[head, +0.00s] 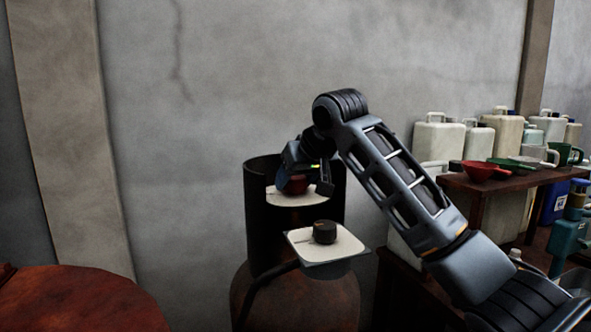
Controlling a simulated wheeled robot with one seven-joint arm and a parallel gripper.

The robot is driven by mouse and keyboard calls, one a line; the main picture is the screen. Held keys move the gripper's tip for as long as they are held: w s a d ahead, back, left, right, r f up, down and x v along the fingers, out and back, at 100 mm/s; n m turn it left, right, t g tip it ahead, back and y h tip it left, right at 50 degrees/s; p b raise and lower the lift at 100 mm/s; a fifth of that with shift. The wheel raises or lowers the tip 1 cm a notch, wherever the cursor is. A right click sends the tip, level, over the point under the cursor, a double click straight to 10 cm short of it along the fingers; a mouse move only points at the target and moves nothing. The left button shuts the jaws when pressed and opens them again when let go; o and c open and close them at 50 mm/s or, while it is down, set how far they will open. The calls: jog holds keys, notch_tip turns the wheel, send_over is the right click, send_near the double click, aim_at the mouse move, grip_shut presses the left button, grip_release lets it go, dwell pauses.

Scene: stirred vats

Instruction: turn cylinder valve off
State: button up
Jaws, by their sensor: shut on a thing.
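A rusty brown cylinder (298,303) stands at the centre of the head view, with a tall dark collar (257,225) around its top. A second pale plate (345,241) in front carries a black knob (324,232), which my gripper does not touch.
A dark hose (258,296) curves from the front plate. At right, a wooden table (478,200) holds a red pan (486,171) and a green pan (514,165), with several pale jugs (439,138) behind. A round reddish-brown surface (80,302) is at lower left. A grey wall stands behind.

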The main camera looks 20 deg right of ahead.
jog(key=m+h+p, duration=0.2)
jog(key=m, duration=0.1)
jog(key=m+h+p, duration=0.3)
jog(key=shift+a+r+g, duration=0.15)
jog(key=shift+g, duration=0.15)
jog(key=m+g+h+p, duration=0.1)
jog(key=m+h, duration=0.1)
jog(key=m, duration=0.1)
jog(key=shift+m, duration=0.4)
jog(key=shift+m+g+h+p, duration=0.35)
jog(key=shift+m+g+h, duration=0.55)
jog(key=shift+m, duration=0.5)
jog(key=o, duration=1)
jog(key=b+v, duration=0.1)
jog(key=v, duration=0.6)
jog(key=shift+a+r+b, duration=0.15)
jog(key=shift+b, duration=0.2)
